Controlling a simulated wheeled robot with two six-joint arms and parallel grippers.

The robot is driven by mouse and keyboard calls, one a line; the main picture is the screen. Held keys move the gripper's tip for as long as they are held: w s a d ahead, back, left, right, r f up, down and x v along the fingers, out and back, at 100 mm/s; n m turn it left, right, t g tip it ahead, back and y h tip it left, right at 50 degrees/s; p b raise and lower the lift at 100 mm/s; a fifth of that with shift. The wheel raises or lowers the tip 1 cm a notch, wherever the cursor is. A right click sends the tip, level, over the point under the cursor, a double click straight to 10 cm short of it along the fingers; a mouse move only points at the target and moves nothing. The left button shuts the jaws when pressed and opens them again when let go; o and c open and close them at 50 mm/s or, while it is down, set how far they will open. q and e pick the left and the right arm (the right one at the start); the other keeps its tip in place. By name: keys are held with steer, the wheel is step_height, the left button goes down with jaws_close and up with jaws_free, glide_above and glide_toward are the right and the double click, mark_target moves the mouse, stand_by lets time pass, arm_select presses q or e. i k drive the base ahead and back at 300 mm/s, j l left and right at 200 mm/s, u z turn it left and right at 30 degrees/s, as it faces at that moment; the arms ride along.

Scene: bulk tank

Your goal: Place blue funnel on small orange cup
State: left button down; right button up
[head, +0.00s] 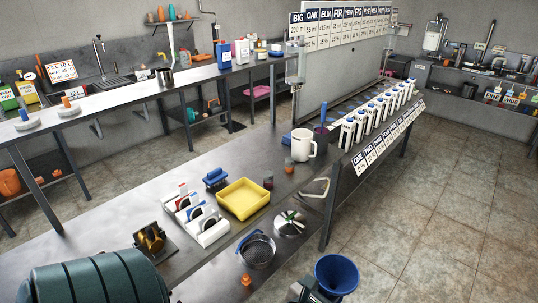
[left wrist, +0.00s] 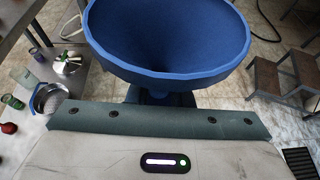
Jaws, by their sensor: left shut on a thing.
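The blue funnel (head: 336,272) is at the bottom of the head view, beyond the near edge of the bench, wide mouth up. My left gripper (head: 318,288) is shut on it from below. In the left wrist view the funnel (left wrist: 165,45) fills the top, and its lower part and spout are hidden by the gripper (left wrist: 160,97). A small orange object (head: 246,281), possibly the small orange cup, shows near the bench's front edge, left of the funnel; its shape is too small to be sure. My right gripper is not in view.
A yellow tray (head: 243,199), a white rack (head: 200,218), a white mug (head: 303,146) and small jars stand on the bench (head: 130,215).

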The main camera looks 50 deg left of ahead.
mark_target(291, 159)
steer(key=i+u, duration=0.45)
steer(key=i+l+u, duration=0.2)
steer(key=i+u, duration=0.2)
steer(key=i+l+u, duration=0.25)
steer(key=u, duration=0.2)
steer(key=i+l+u, duration=0.7)
steer(key=l, duration=0.25)
steer(key=i, duration=0.5)
